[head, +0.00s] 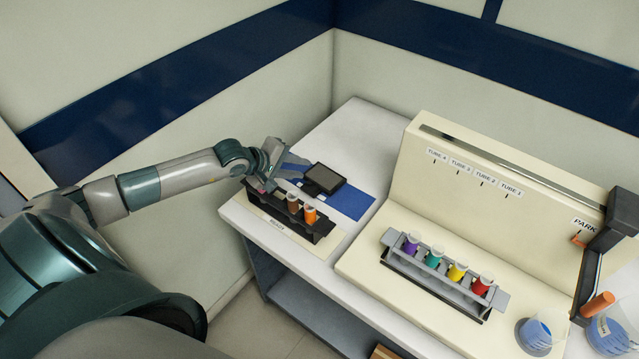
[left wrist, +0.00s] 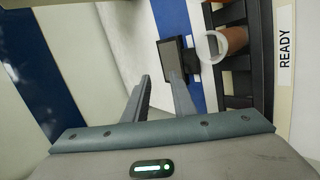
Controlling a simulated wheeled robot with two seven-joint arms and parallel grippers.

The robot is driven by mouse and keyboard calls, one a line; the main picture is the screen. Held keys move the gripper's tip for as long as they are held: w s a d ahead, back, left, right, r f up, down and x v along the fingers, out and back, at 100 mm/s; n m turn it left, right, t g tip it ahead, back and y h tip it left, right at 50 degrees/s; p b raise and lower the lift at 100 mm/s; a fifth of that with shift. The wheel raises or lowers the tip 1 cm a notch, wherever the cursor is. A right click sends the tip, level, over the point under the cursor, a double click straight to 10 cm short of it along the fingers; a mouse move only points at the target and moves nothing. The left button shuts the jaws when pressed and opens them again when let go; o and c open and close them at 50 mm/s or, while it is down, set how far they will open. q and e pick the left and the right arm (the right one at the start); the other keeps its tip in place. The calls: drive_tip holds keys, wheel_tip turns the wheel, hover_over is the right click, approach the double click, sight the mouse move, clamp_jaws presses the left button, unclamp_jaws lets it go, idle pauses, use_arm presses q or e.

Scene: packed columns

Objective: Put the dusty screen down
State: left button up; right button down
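The dark screen (head: 325,178), a small flat device with a grey face, lies on the blue mat (head: 350,203) on the white table. It also shows in the left wrist view (left wrist: 174,54), just beyond the tip of one finger. My left gripper (head: 287,168) is beside the screen, on its left, above the back of the tube rack. In the left wrist view its two fingers (left wrist: 160,84) stand apart with nothing between them. I cannot tell whether one finger touches the screen. Dust on the screen cannot be made out. My right gripper is not in view.
A black rack (head: 285,215) with brown and orange tubes stands close below my left gripper. A cream machine (head: 390,235) with a rack of coloured tubes (head: 445,268) fills the right. The white table top behind the screen (head: 350,125) is clear. Walls stand close behind.

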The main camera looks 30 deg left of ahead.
use_arm(q)
wheel_tip(320, 180, up, 8)
drive_tip(key=s+p, duration=0.2)
drive_tip(key=p, duration=0.2)
drive_tip(key=shift+a, duration=0.3)
drive_tip(key=shift+s, duration=0.1)
